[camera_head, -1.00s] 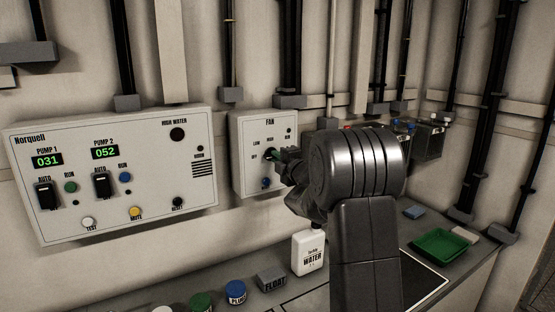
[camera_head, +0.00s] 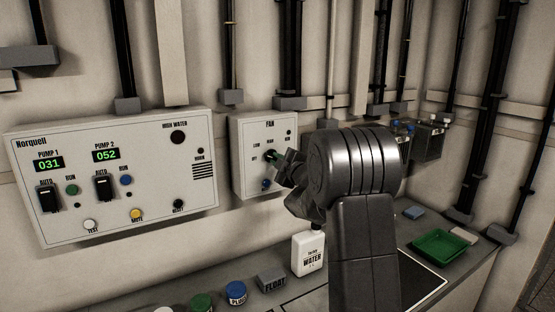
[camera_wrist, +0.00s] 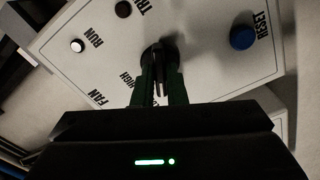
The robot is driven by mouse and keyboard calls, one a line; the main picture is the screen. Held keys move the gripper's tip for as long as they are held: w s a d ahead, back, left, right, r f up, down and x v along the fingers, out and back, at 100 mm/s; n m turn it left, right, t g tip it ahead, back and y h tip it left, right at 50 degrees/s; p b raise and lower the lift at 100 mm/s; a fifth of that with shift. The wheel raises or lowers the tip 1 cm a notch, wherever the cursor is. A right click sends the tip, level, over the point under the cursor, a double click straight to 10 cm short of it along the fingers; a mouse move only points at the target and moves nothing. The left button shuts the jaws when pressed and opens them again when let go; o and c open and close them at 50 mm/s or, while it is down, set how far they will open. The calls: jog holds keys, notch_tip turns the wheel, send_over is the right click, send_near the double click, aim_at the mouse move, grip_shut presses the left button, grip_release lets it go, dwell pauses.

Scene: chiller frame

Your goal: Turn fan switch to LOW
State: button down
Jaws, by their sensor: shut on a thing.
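The fan box (camera_head: 243,128) is a pale panel on the wall, marked FAN, with LOW, HIGH and OFF around a dark rotary knob. In the wrist view the knob (camera_wrist: 153,54) sits between my gripper's two green-edged fingers. My gripper (camera_head: 270,157) is shut on the knob. It also shows in the wrist view (camera_wrist: 158,88). The fingers and my arm hide part of the knob and some of its labels, so I cannot tell exactly which mark it points to. A blue RESET button (camera_wrist: 243,37) is on the same panel.
The Norquell pump panel (camera_head: 110,190) is at the left of the fan box. Below, the bench holds a white water bottle (camera_head: 308,253), a grey FLOAT block (camera_head: 271,281), a blue jar (camera_head: 236,293) and a green tray (camera_head: 440,246). Dark pipes run up the wall.

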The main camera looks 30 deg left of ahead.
jog(key=shift+m+p, duration=0.5)
jog(key=shift+m, duration=1.2)
jog(key=c, duration=1.5)
grip_release()
jog(key=shift+o, duration=0.2)
jog(key=b+v, duration=0.2)
jog(key=v, duration=1.2)
jog(key=shift+w+a, duration=0.1)
jog(key=shift+a, duration=0.1)
